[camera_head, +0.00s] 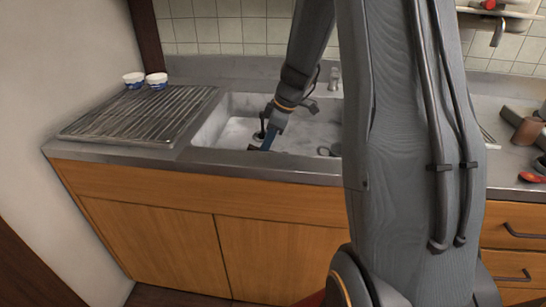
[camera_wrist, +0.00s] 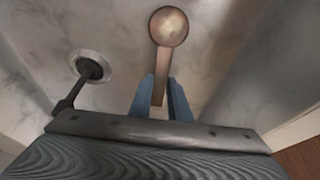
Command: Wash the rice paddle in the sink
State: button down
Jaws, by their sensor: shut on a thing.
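The rice paddle (camera_wrist: 169,27) shows in the wrist view as a brown, wooden-looking piece with a round head and a narrow handle. My gripper (camera_wrist: 162,90) is shut on the handle with its blue fingers, and the head sticks out beyond the fingertips. In the head view my gripper (camera_head: 269,139) reaches down into the sink (camera_head: 211,127) near its front edge. I cannot make out the paddle there. The drain (camera_wrist: 90,65) lies left of the paddle in the wrist view. The faucet (camera_head: 335,79) stands at the sink's back edge; no water stream is visible.
A brown cup (camera_head: 526,131) and a red utensil (camera_head: 531,177) are on the right counter. My arm hides the sink's right part.

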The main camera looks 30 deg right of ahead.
jog(key=shift+w+a, duration=0.1)
jog(key=shift+a, duration=0.05)
jog(key=shift+r, duration=0.1)
notch_tip(320, 180, up, 14)
jog(key=p, duration=0.8)
jog(key=shift+r, duration=0.15)
dwell(0.8)
dwell(1.5)
jog(key=shift+r+p, duration=1.7)
jog(key=shift+r, duration=0.8)
